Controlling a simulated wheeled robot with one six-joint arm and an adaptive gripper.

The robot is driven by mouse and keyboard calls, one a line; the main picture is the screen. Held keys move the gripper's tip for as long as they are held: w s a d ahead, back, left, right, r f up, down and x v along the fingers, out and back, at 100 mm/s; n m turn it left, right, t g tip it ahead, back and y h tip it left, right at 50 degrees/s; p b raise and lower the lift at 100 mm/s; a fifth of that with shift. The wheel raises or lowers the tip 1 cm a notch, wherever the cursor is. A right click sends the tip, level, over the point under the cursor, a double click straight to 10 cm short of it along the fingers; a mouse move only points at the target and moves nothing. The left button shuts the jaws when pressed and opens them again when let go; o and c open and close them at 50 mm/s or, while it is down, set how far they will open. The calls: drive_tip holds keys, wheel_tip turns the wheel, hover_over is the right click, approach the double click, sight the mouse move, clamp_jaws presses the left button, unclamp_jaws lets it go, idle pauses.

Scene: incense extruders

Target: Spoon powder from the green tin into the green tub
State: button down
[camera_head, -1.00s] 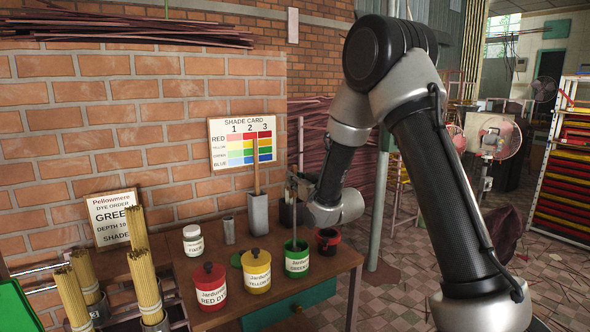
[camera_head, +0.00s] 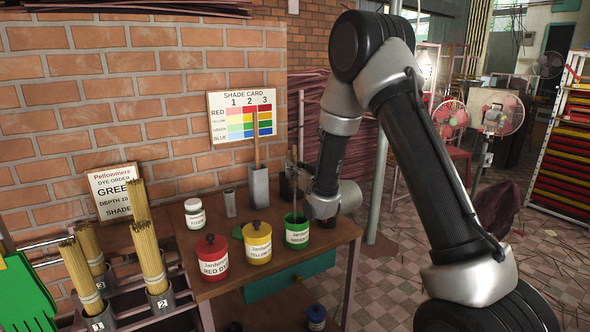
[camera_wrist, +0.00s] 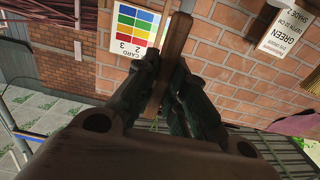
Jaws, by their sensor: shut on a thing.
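The green tin (camera_head: 297,235) stands open on the wooden table, right of the yellow tin. My gripper (camera_head: 292,172) is above it, shut on a spoon (camera_head: 295,205) whose thin shaft runs down to the tin's mouth. The spoon's bowl is hidden, so I cannot tell whether it holds powder. In the wrist view my gripper (camera_wrist: 163,85) is closed around the brown wooden handle (camera_wrist: 174,42). A green lid (camera_head: 238,232) lies behind the yellow tin. A bright green thing (camera_head: 25,298) is cut off at the left edge; I cannot tell whether it is the green tub.
A red tin (camera_head: 211,257), a yellow tin (camera_head: 257,243) and a white jar (camera_head: 194,213) stand on the table (camera_head: 330,238). A grey holder (camera_head: 258,187) with a wooden stick stands behind. Bundled sticks (camera_head: 150,255) stand at left. A blue-lidded jar (camera_head: 316,313) is low down.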

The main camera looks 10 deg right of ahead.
idle(0.4)
wheel_tip(320, 180, up, 15)
idle(1.0)
idle(0.7)
